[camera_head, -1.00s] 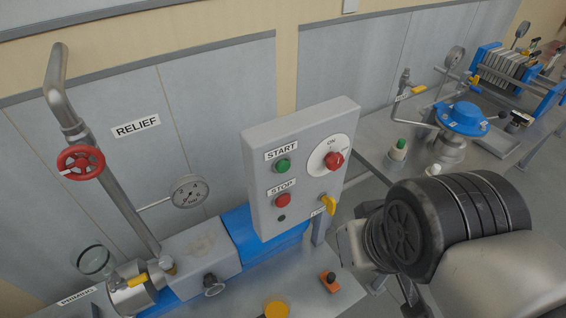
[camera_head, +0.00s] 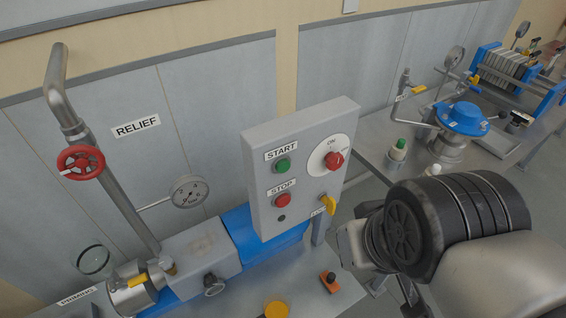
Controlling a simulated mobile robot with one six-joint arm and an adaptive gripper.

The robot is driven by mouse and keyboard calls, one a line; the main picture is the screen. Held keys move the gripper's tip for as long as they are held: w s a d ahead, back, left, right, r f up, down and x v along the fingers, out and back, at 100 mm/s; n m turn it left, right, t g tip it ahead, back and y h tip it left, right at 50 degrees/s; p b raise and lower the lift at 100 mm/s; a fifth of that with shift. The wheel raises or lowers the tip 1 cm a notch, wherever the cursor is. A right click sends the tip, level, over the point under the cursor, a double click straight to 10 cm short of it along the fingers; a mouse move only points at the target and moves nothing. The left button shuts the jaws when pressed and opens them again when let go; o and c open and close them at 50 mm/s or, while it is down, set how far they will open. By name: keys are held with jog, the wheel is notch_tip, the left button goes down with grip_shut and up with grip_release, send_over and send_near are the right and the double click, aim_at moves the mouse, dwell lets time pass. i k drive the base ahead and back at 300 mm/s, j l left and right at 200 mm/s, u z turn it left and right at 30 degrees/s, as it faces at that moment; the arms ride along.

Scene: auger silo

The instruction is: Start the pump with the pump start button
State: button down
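The green START button (camera_head: 283,166) sits on a grey control box (camera_head: 262,215), under a START label. Below it is the red STOP button (camera_head: 283,201) under its own label. A red rotary switch (camera_head: 334,160) on a white ON plate is at the upper right of the box, and a yellow padlock-like part (camera_head: 328,204) is below it. My arm reaches in from the lower right and stands to the right of the box, apart from the START button in the picture. My gripper's fingertips are hidden behind the dark wrist joint, so its opening does not show.
The pump (camera_head: 205,255) stands below the box. A pipe with a red handwheel (camera_head: 81,162) and a pressure gauge (camera_head: 189,191) are at left. A blue-topped valve (camera_head: 462,118) stands on the bench behind my arm. The space before the buttons looks clear.

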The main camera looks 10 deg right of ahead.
aim_at(283, 165)
jog(key=z, duration=2.05)
jog(key=k+j, duration=0.15)
jog(key=k, duration=0.45)
jog(key=k+j, duration=0.1)
jog(key=k, duration=0.5)
